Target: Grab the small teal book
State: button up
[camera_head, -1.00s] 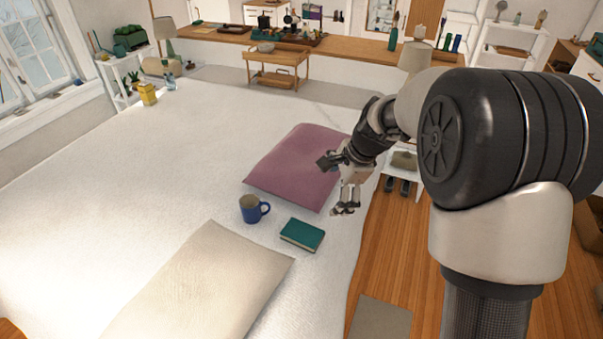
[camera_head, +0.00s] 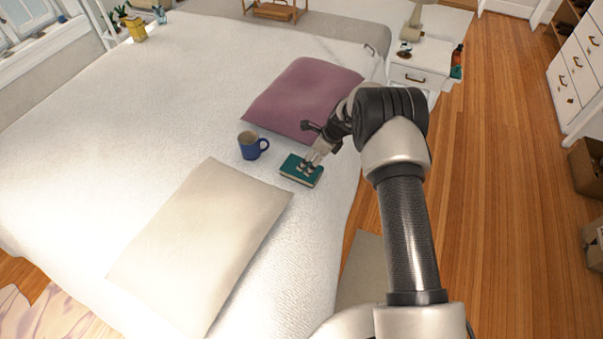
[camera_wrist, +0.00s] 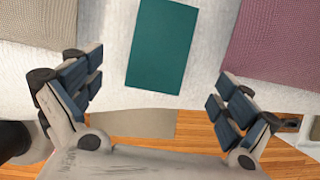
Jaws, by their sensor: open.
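The small teal book (camera_head: 301,171) lies flat on the white bed near its right edge, between a purple pillow and a cream pillow. My gripper (camera_head: 307,168) is over the book in the head view and hides part of it. In the wrist view the teal book (camera_wrist: 162,45) shows between and beyond the two spread fingers of my gripper (camera_wrist: 160,92). The fingers are wide apart with nothing between them. I cannot tell the exact height of the fingertips above the book.
A blue mug (camera_head: 251,146) stands just left of the book. The purple pillow (camera_head: 303,98) lies behind it and the cream pillow (camera_head: 203,245) in front on the left. A white nightstand (camera_head: 418,75) stands by the bed's far right.

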aim_at(288, 170)
jog(key=b+x, duration=0.3)
jog(key=x, duration=0.6)
jog(key=shift+a, duration=0.1)
jog(key=shift+r, duration=0.1)
jog(key=shift+c, duration=0.2)
jog(key=c, duration=1.2)
